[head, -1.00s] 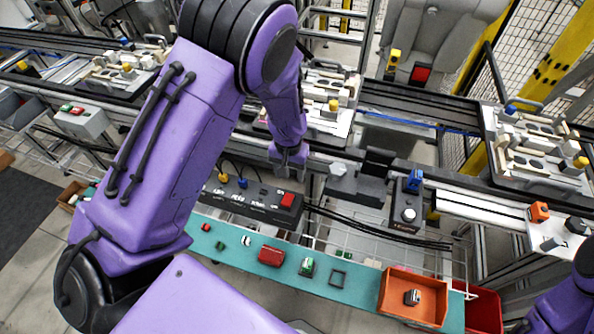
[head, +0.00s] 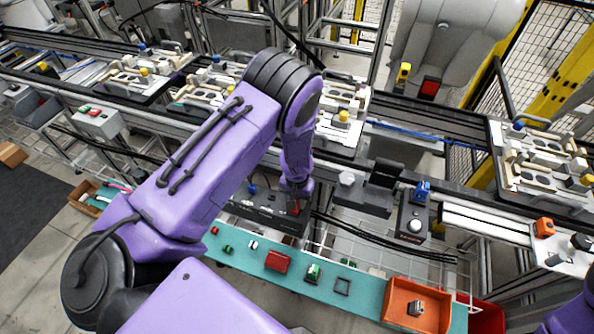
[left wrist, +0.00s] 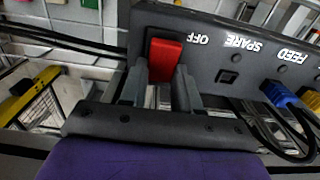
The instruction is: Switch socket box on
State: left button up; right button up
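The black socket box (head: 262,212) lies along the rail in the middle of the head view, partly hidden by my left arm. Its red rocker switch (head: 294,208) is at its right end. In the left wrist view the box (left wrist: 215,50) shows inverted labels OFF, SPARE and FEED, and the red switch (left wrist: 164,58) stands out beside OFF. My left gripper (head: 296,192) is at the switch. In the left wrist view its fingers (left wrist: 160,88) are apart, with the switch just ahead between them; contact is unclear. My right gripper is out of view.
Blue and yellow plugs (left wrist: 280,95) with dark cables sit in the box beside the gripper. Black cables (head: 385,238) run right from the box. A black box with a white knob (head: 413,226) stands to the right. A teal shelf (head: 325,272) with small parts and an orange bin (head: 400,290) lies below.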

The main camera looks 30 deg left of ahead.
pick_arm(q)
jog(key=shift+c, duration=0.7)
jog(key=shift+s+t, duration=0.25)
jog(key=shift+t, duration=0.55)
jog(key=shift+s+f+t+y+b, duration=0.2)
jog(key=shift+t+y+b, duration=0.2)
jog(key=shift+t+b, duration=0.5)
jog(key=shift+s+d+r+t+b, duration=0.15)
jog(key=shift+r+t+b, duration=0.15)
jog(key=shift+t+b, duration=0.25)
jog(key=o, duration=1.1)
jog(key=shift+c, duration=0.2)
jog(key=shift+r, duration=0.1)
